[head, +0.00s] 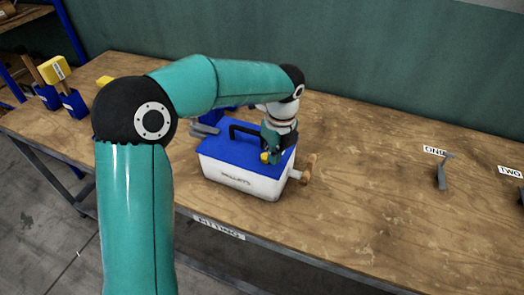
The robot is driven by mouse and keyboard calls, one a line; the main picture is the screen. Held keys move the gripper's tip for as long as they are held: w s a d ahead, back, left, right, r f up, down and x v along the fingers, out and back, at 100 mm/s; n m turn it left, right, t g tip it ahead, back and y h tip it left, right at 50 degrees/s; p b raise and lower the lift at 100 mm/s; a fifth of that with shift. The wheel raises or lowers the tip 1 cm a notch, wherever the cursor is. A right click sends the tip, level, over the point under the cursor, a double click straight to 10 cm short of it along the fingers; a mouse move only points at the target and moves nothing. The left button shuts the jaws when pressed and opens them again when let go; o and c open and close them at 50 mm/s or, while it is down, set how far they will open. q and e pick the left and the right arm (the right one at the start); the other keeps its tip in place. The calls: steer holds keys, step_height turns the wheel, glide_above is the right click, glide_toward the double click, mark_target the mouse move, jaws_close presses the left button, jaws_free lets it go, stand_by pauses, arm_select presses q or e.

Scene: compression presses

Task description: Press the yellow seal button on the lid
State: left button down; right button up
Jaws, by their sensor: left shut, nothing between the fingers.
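A white box (238,179) with a blue lid (222,146) stands on the wooden table, its label seeming to read "MALLETS". The lid is down on the box and has a dark carry handle (243,130). The yellow seal button (264,157) shows at the right front part of the lid, partly hidden by my left gripper. My left gripper (272,159) points down at the lid, shut and empty, with its tips right beside or on the button. I cannot tell whether they touch it. My right gripper is out of view.
A wooden-handled mallet (308,169) shows at the box's right side. Blue holders (74,103) with a yellow-headed mallet (54,70) stand at the far left. A grey hook-like part (442,172) is by the label "ONE" (434,150). The table's middle right is clear.

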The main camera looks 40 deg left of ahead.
arm_select(q)
step_height(320, 180, up, 12)
steer(key=d, duration=0.1)
steer(key=shift+s, duration=0.15)
steer(key=shift+s+f, duration=0.1)
steer(key=shift+f, duration=0.05)
stand_by(0.6)
